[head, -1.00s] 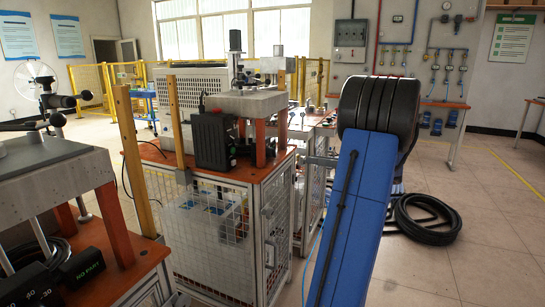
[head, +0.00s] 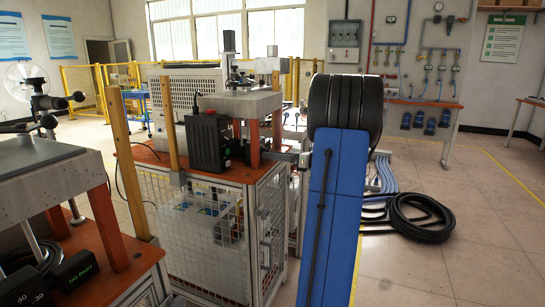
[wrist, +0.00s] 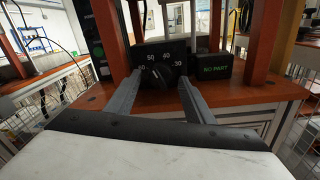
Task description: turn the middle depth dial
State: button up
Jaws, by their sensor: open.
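The depth dial (wrist: 161,74) is a dark round knob on a black box, with white numbers from 30 to 60 around it in the wrist view. My gripper (wrist: 162,80) is open, with its two grey fingers pointing at the box, one to each side of the dial. I cannot tell whether the fingers touch it. In the head view my gripper and this dial are not visible; my blue arm stands in front of the right side of the middle station (head: 228,178).
A NO PART display box (wrist: 211,69) sits right of the dial, close to the right finger. Orange posts (wrist: 264,40) flank the boxes. In the head view, another station (head: 50,185) stands at left, and a coiled black hose (head: 422,220) lies on the floor at right.

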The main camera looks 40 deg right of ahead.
jog(key=shift+w+a, duration=0.1)
jog(key=shift+w, duration=0.1)
jog(key=c, duration=1)
jog(key=shift+c, duration=0.2)
jog(key=shift+n, duration=0.3)
jog(key=n, duration=0.3)
jog(key=shift+n, duration=2.6)
